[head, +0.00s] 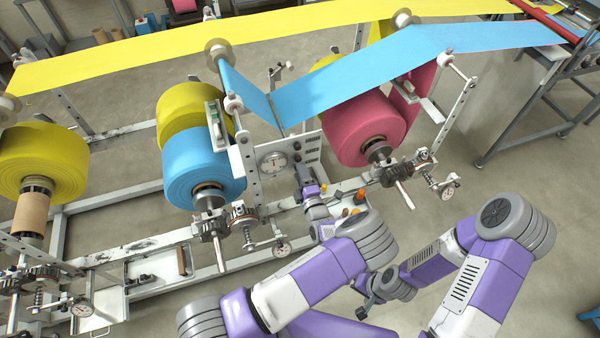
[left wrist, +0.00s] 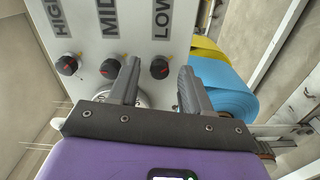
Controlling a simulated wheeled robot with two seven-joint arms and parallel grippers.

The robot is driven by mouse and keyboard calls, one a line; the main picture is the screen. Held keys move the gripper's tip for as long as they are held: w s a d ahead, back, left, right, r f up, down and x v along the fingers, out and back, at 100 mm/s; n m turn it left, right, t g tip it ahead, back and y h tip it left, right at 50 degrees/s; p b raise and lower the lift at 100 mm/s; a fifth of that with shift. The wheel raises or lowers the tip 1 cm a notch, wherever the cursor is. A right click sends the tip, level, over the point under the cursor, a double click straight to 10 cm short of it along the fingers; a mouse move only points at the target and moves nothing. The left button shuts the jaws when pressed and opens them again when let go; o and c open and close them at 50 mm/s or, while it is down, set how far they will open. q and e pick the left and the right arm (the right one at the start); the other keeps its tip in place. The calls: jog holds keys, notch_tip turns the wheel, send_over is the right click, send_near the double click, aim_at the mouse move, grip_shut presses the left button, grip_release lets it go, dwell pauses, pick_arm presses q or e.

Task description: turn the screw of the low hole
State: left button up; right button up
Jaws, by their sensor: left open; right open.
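A pale panel (left wrist: 120,32) fills the upper middle of the left wrist view, with labels HIGH, MID and LOW. Below each label is a round black knob with a red mark: the HIGH knob (left wrist: 67,65), the MID knob (left wrist: 110,68) and the LOW knob (left wrist: 160,67). My left gripper (left wrist: 160,75) is open, its fingers on either side of the LOW knob in the picture; I cannot tell whether they touch it. In the head view my left gripper (head: 304,180) is at the panel (head: 290,165). My right gripper (head: 364,299) is open and empty, lower right, away from the panel.
A round gauge (head: 272,159) sits on the panel. A blue roll (head: 205,168) stands left of it and a pink roll (head: 362,128) right. The blue web (head: 370,68) runs above. A metal frame rail (head: 190,232) crosses below. Floor is open at the lower right.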

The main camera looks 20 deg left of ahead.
pick_arm(q)
jog(key=v, duration=0.7)
dwell(0.3)
